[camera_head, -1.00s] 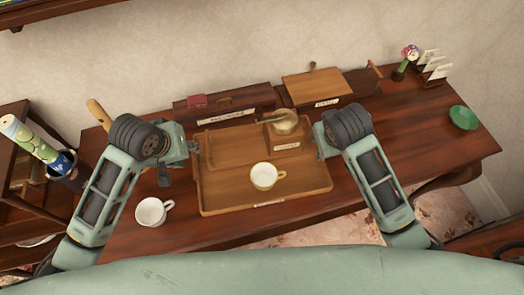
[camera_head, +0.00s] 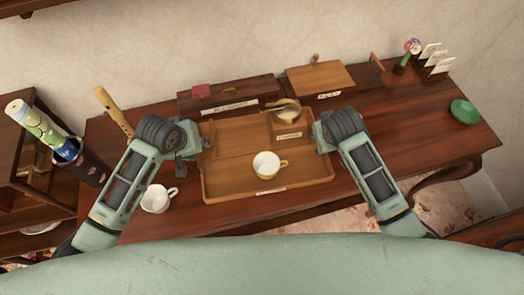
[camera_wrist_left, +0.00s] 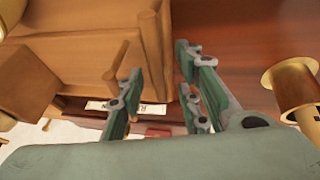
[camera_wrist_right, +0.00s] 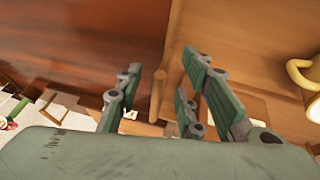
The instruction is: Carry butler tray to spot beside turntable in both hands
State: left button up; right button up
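The butler tray (camera_head: 228,185) is a shallow wooden tray in the middle of the desk. It carries a white and yellow cup (camera_head: 268,164) and a small labelled wooden box with a brass piece (camera_head: 287,112) on top. My left gripper (camera_head: 196,143) is open at the tray's left side; in the left wrist view its fingers (camera_wrist_left: 163,97) stand apart either side of the tray wall. My right gripper (camera_head: 318,138) is open at the right side, its fingers (camera_wrist_right: 165,90) apart around that wall. I cannot tell which object is the turntable.
A white cup (camera_head: 155,199) stands left of the tray, under my left arm. Behind are a dark labelled box (camera_head: 228,96) and a wooden-topped labelled unit (camera_head: 318,77). A green dish (camera_head: 464,111) is far right. Bare desk (camera_head: 415,115) lies right of the tray.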

pick_arm(q)
jog(key=shift+w, duration=0.1)
pick_arm(e)
jog(key=shift+w+f, duration=0.1)
jog(key=shift+c, duration=0.3)
pick_arm(q)
jog(key=shift+c, duration=1)
pick_arm(e)
jog(key=shift+c, duration=0.9)
pick_arm(q)
grip_shut()
pick_arm(e)
grip_shut()
pick_arm(q)
jog(key=shift+r, duration=0.2)
pick_arm(e)
jog(key=shift+r, duration=0.25)
